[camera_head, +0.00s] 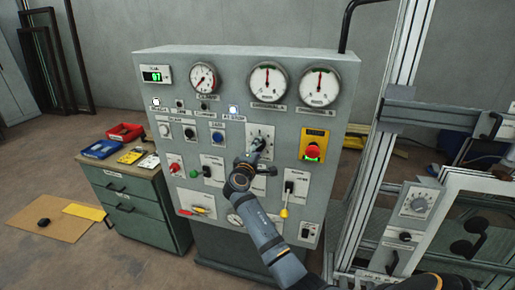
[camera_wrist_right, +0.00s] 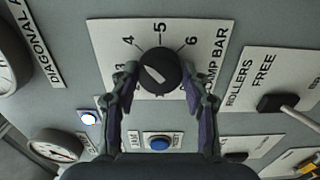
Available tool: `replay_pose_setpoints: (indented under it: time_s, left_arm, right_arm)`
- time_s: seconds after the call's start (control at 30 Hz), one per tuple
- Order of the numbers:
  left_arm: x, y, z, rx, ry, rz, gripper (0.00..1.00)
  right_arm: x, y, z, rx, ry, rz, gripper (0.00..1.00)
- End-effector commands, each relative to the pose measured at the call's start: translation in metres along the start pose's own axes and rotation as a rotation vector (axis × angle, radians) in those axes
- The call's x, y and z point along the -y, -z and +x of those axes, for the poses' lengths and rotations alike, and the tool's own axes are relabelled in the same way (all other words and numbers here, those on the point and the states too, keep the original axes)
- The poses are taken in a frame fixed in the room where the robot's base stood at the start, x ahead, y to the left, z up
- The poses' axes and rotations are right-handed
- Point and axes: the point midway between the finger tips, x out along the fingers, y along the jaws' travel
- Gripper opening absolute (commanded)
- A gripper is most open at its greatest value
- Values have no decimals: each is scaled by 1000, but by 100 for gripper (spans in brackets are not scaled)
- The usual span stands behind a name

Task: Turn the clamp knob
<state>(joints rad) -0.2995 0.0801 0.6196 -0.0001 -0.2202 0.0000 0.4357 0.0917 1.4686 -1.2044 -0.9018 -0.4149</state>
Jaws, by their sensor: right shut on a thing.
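The clamp knob (camera_wrist_right: 158,72) is a round black knob with a slanted white mark, on a white plate (camera_wrist_right: 105,38) lettered "...MP BAR" with numbers around it. The 5 is at the top in the right wrist view. The mark slants to the upper left. My right gripper (camera_wrist_right: 160,84) has one finger on each side of the knob and is shut on it. In the head view, my right gripper (camera_head: 254,155) reaches the dial plate (camera_head: 268,130) from below and hides part of the knob. My left gripper is not in view.
The grey control panel (camera_head: 165,55) carries gauges, a red emergency button (camera_head: 312,152) and several switches. Close to the knob are a blue button (camera_wrist_right: 159,143) and the black rollers lever (camera_wrist_right: 280,103). A green cabinet (camera_head: 135,215) stands left; a metal frame (camera_head: 385,150) stands right.

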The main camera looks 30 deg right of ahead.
Motion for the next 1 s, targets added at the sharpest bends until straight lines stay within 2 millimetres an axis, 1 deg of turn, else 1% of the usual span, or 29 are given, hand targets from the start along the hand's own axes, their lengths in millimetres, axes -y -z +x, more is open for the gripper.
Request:
replay_pose_setpoints:
  time_s: [0.03,0.5,0.53,0.67,0.7,1.0]
  left_arm:
    - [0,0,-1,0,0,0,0]
    - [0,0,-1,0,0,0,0]
    - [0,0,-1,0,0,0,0]
    - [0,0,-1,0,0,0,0]
    - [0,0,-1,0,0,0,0]
    - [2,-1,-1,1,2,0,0]
  right_arm:
    - [-3,1,0,-3,-4,-5,15]
    - [-2,1,0,-3,-4,-15,15]
    - [-2,1,0,-3,-4,-15,49]
    - [-2,1,0,-2,-3,-16,67]
    - [-2,0,0,-2,-3,-16,69]
    - [0,0,-2,-1,0,-16,69]
